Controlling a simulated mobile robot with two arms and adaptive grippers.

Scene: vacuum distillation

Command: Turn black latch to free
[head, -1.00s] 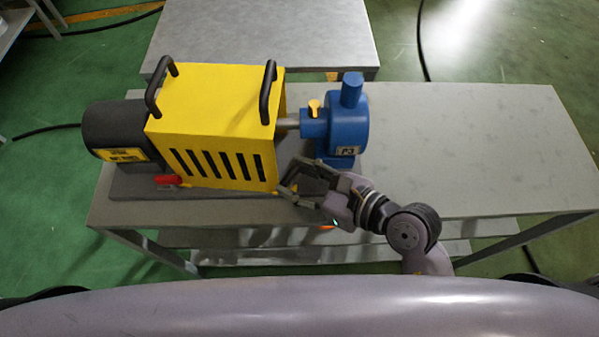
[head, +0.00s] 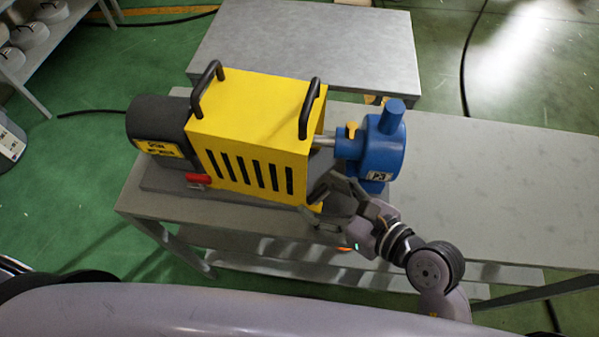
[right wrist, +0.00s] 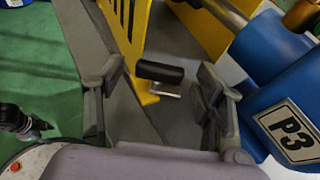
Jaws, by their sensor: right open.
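The black latch (right wrist: 160,72) is a short dark bar on a pale metal piece, beside the foot of the yellow guard (right wrist: 130,38) in the right wrist view. My right gripper (head: 322,194) is open, with one finger on each side of the latch and visible gaps to both. It does not hold the latch. In the head view the gripper is at the guard's lower right corner, in front of the blue pump (head: 382,150), and I cannot make out the latch there. The guard (head: 252,120) covers the shaft beside the black motor (head: 157,128). My left gripper is not in view.
The pump, labelled P3, stands close to the right of my right gripper. A red handle (head: 198,180) is on the guard's front left. The grey bench (head: 500,190) is clear to the right. A second grey table (head: 305,50) stands behind.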

